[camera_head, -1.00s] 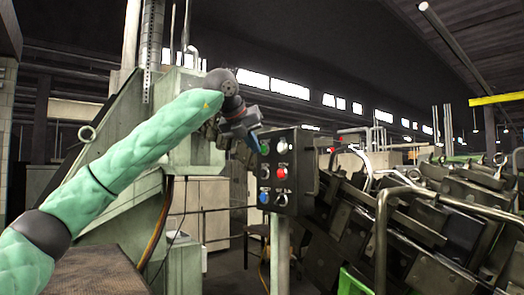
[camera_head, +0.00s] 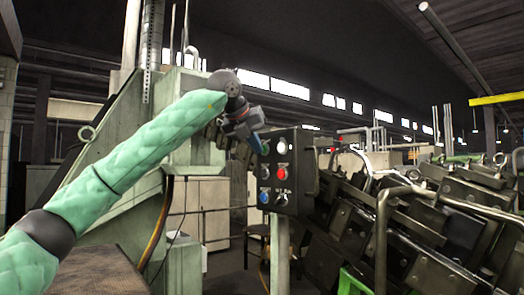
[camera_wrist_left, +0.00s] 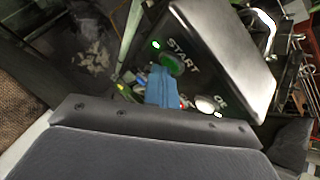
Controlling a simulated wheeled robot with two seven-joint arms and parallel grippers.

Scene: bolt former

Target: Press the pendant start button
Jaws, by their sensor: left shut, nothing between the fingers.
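The pendant (camera_head: 304,190) is a dark control box on a pale post, right of centre in the head view. Its face carries a red button (camera_head: 282,174), a blue button (camera_head: 264,198), white lamps and switches. The green start button (camera_wrist_left: 172,64), marked START, shows in the left wrist view; in the head view my gripper hides it. My left gripper (camera_head: 259,146) is shut and empty, its blue fingertips at the upper left of the panel. In the wrist view the fingertips (camera_wrist_left: 160,77) overlap the button's edge; I cannot tell whether they touch it.
A green-grey machine frame (camera_head: 182,235) stands behind my left arm. Racks of dark metal parts with a curved rail (camera_head: 382,235) fill the right side. A dark stool (camera_head: 256,232) stands behind the pendant post.

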